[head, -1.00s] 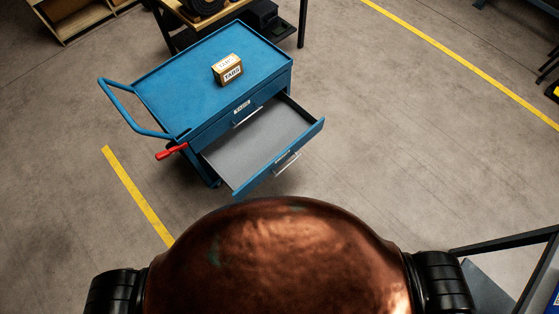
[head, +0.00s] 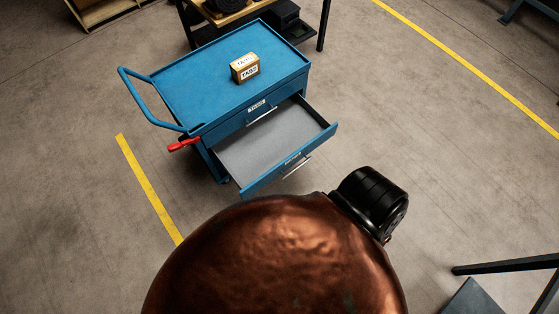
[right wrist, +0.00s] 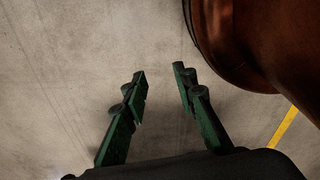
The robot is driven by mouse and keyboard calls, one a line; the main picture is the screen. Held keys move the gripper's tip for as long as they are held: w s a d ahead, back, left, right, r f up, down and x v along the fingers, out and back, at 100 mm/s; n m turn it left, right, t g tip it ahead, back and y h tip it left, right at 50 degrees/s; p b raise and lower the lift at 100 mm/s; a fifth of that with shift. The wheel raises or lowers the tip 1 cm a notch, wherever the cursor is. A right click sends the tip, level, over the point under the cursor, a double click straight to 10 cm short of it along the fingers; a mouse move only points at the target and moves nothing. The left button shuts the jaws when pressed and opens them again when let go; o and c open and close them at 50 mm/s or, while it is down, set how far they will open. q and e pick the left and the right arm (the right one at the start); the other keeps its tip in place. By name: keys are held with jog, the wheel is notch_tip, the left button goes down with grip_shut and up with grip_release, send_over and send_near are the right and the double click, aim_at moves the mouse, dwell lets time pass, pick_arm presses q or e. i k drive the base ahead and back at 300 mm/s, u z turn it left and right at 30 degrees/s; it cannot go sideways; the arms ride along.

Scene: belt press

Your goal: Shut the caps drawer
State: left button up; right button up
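A blue tool cart (head: 215,78) stands ahead of me in the head view. Its lower drawer (head: 262,146) is pulled out toward me, showing a bare grey bottom. The drawer front (head: 275,176) has a bar handle (head: 297,166) and a label too small to read. The upper drawer front (head: 262,108) is shut and also has a handle and a label. In the right wrist view my right gripper (right wrist: 160,75) is open and empty above bare floor. My left gripper is in neither view.
A box marked TABS (head: 245,68) sits on the cart top. A red lever (head: 184,144) sticks out at the cart's left, below the push handle (head: 130,100). A workbench (head: 240,12) stands behind. A dark frame (head: 500,268) stands at lower right. Floor right of the cart is clear.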

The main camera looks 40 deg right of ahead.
aim_at(253, 156)
jog(key=k, duration=0.75)
jog(key=z, duration=0.9)
jog(key=i, duration=0.5)
jog(key=u, duration=0.05)
